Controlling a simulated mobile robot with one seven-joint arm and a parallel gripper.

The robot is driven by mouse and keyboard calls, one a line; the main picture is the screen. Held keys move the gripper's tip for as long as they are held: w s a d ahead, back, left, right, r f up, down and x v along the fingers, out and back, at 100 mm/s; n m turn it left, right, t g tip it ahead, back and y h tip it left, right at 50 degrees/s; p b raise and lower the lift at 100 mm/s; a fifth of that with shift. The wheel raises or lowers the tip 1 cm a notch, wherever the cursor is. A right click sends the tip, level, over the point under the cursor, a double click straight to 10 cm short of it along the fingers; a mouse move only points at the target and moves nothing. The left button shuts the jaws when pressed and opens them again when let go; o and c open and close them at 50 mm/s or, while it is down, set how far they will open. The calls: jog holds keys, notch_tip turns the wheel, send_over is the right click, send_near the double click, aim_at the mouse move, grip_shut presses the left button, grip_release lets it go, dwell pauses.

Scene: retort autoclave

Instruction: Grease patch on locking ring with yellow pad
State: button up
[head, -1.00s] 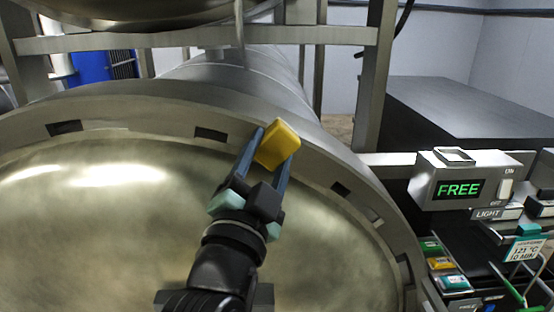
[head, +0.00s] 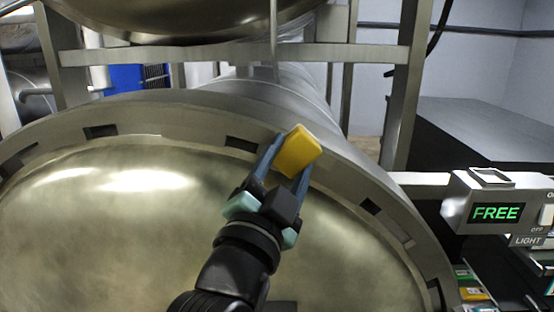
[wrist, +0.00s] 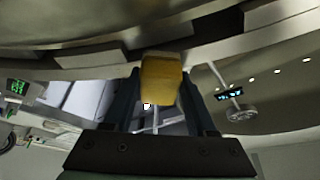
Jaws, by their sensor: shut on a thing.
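My gripper (head: 283,165) is shut on the yellow pad (head: 298,150), which sits between its two blue-grey fingers. In the head view the pad overlaps the upper right part of the steel locking ring (head: 185,116) around the domed door (head: 130,235). In the wrist view the pad (wrist: 160,78) is between the fingers, just under the ring's edge (wrist: 240,42). I cannot tell whether the pad touches the ring. No grease patch can be made out on the visible ring.
A control box with a green FREE display (head: 496,213) stands at the right. Coloured packs (head: 470,290) lie below it at the lower right. A steel frame beam (head: 240,54) crosses behind the ring. A dark flat-topped block (head: 480,130) stands at the back right.

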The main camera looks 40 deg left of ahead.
jog(key=shift+w+d+f+b, duration=0.35)
jog(key=shift+w+d+f, duration=0.45)
jog(key=shift+d, duration=0.4)
jog(key=shift+w+d+f+b, duration=0.3)
jog(key=shift+w+d+f, duration=0.45)
jog(key=shift+d, duration=0.5)
jog(key=shift+w+d+f+b, duration=0.35)
jog(key=shift+w+d+f, duration=0.25)
jog(key=shift+w+d, duration=0.5)
jog(key=shift+s+d, duration=0.1)
jog(key=shift+s, duration=0.05)
jog(key=shift+s+d, duration=0.55)
jog(key=shift+s, duration=0.3)
jog(key=shift+s+d, duration=0.55)
jog(key=shift+s, duration=0.25)
jog(key=shift+s+d, duration=0.55)
jog(key=shift+s, duration=0.3)
jog(key=shift+s+d, duration=0.45)
jog(key=shift+s, duration=0.15)
jog(key=shift+s+d, duration=0.4)
jog(key=shift+s, duration=0.2)
jog(key=w+a, duration=0.4)
jog(key=w, duration=0.1)
jog(key=shift+w, duration=0.35)
